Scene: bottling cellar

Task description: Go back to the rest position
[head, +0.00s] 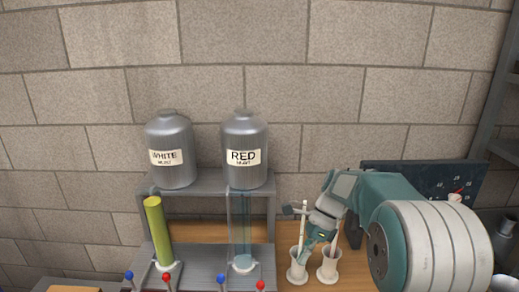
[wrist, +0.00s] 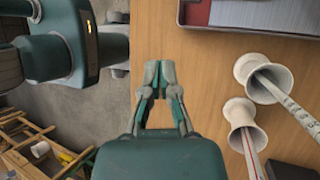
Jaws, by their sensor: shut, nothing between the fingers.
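My gripper (head: 309,243) is at the end of my arm, which reaches in from the right of the head view. It is just above or beside two white cups; the head view does not settle the height. In the wrist view my gripper (wrist: 159,76) is shut and empty, its fingertips together over the wooden surface. The left cup (head: 297,274) and the right cup (head: 328,268) each hold a thin stick. In the wrist view both cups, one upper (wrist: 252,68) and one lower (wrist: 238,112), are right of the fingers, apart from them.
Two grey tanks, WHITE (head: 170,148) and RED (head: 245,148), stand on a grey shelf. Below are a yellow-green column (head: 157,232) and a clear tube (head: 240,225), with red and blue knobs in front. A dark dial panel (head: 440,178) stands behind my arm. A wooden rack (wrist: 40,148) is lower left.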

